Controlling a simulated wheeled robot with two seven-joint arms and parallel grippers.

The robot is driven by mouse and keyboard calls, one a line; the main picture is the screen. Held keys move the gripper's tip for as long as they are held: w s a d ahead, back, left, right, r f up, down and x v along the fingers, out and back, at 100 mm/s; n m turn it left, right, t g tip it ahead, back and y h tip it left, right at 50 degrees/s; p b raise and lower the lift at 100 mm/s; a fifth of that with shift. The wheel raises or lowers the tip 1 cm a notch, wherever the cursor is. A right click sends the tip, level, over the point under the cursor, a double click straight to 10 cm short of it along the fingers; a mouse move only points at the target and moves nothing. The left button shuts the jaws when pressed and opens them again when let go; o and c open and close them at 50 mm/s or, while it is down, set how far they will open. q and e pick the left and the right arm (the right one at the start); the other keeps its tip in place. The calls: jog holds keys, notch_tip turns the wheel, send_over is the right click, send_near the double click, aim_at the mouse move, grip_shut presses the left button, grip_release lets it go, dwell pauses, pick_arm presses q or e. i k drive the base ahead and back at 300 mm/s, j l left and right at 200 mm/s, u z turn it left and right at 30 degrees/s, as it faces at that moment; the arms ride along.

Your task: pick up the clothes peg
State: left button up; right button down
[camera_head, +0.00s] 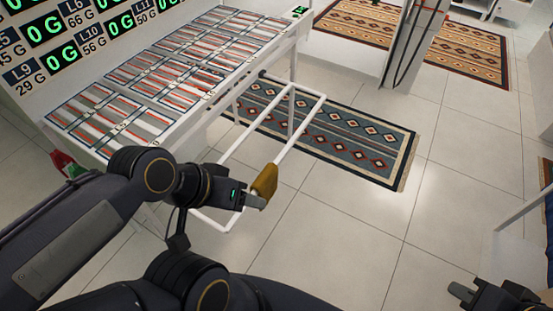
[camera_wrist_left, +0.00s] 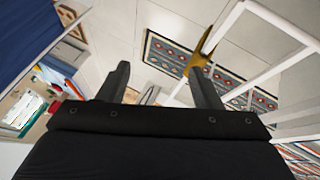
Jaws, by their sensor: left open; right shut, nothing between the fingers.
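I cannot make out a clothes peg for certain. A mustard-yellow piece (camera_head: 264,180) is at the white rail frame, just beyond my left gripper (camera_head: 255,201); I cannot tell whether it is cloth or a peg. In the left wrist view the yellow piece (camera_wrist_left: 200,56) shows as a bent, pointed shape near the right finger. My left gripper (camera_wrist_left: 160,82) is open there, with nothing clearly between its fingers. My right gripper (camera_head: 462,293) is shut and empty at the bottom right, away from the rail.
White rails (camera_head: 250,128) stick out from a white rack with striped panels (camera_head: 165,72) and green number displays. A patterned rug (camera_head: 330,140) lies below. Small red and green items (camera_head: 63,161) sit beside my left arm. Tiled floor is clear in the middle right.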

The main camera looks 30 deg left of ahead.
aim_at(78, 171)
jog(key=u, duration=2.5)
jog(key=z, duration=1.45)
jog(key=i+j+z, duration=0.1)
jog(key=j+z, duration=0.15)
jog(key=j, duration=1.25)
jog(key=j+z, duration=0.3)
jog(key=j, duration=1.15)
